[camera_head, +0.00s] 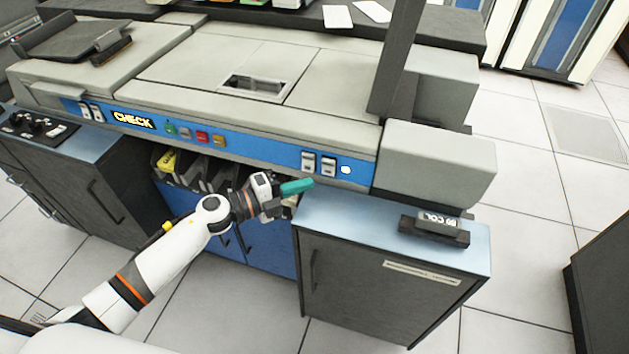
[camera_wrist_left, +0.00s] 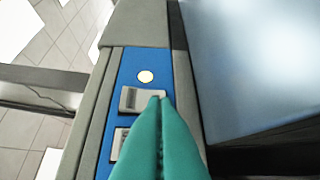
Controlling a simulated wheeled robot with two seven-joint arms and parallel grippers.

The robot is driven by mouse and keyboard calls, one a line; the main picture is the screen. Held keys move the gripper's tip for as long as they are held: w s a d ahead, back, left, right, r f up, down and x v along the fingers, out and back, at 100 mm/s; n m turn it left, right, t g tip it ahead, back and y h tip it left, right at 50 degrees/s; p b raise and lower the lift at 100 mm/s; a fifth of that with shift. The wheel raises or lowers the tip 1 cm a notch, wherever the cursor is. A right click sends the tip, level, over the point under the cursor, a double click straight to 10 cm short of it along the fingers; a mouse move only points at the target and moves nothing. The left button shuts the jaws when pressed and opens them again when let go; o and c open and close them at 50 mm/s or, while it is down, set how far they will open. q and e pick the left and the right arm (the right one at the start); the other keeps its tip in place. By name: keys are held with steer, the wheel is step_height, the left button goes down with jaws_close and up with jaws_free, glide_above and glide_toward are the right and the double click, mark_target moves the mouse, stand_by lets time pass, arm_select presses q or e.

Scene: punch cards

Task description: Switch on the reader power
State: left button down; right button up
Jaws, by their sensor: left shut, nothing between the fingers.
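The machine's blue panel (camera_head: 260,145) has two rocker switches at its right end, a left one (camera_head: 308,162) and a right one (camera_head: 328,167). A round pale-yellow lamp (camera_head: 346,170) beside them looks lit. My left gripper (camera_head: 311,184) is shut and empty, its teal fingers just below and in front of the switches. In the left wrist view the fingertips (camera_wrist_left: 157,99) overlap the edge of the switch nearest the lamp (camera_wrist_left: 130,98). The other switch (camera_wrist_left: 119,143) is partly hidden. I cannot tell whether the fingers touch. My right gripper is out of view.
A lit CHECK sign (camera_head: 132,120) and several coloured buttons (camera_head: 202,137) line the panel's left part. A low grey cabinet (camera_head: 385,270) with a blue top stands right of the gripper, holding a dark block (camera_head: 436,228). Bins with cards (camera_head: 190,170) sit under the panel.

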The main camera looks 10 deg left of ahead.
arm_select(q)
steer(key=v, duration=0.8)
steer(key=shift+b, duration=0.4)
steer(key=a+f+n+t+y+p, duration=0.1)
steer(key=a+f+n+y, duration=0.35)
steer(key=f, duration=0.25)
steer(key=a+f+n+t+y+p, duration=0.2)
steer(key=a+f+n+y, duration=0.1)
steer(key=f+n, duration=0.4)
steer(key=s+a+f+n+g+y+p, duration=0.1)
steer(key=s+f+n+g+y, duration=0.15)
steer(key=s+f, duration=0.4)
steer(key=s+a+f+n+g+y, duration=0.15)
steer(key=s+f+n, duration=0.25)
steer(key=f, duration=0.6)
steer(key=s+d+f+n+g, duration=0.2)
steer(key=s+f+g, duration=0.1)
steer(key=s, duration=0.7)
steer(key=s+d+f+n+g+y+p, duration=0.1)
steer(key=s+d+f+n+g, duration=0.1)
steer(key=s+f, duration=0.4)
steer(key=s+d+f+n+g+y+p, duration=0.1)
steer(key=s+d+f+n+g, duration=0.1)
steer(key=s, duration=1.2)
step_height(320, 180, down, 3)
steer(key=shift+s+d+f+n+g, duration=0.1)
steer(key=shift+s+d+n+g, duration=0.25)
steer(key=shift+d+g, duration=0.65)
steer(key=shift+w+a, duration=0.1)
steer(key=shift+w, duration=0.05)
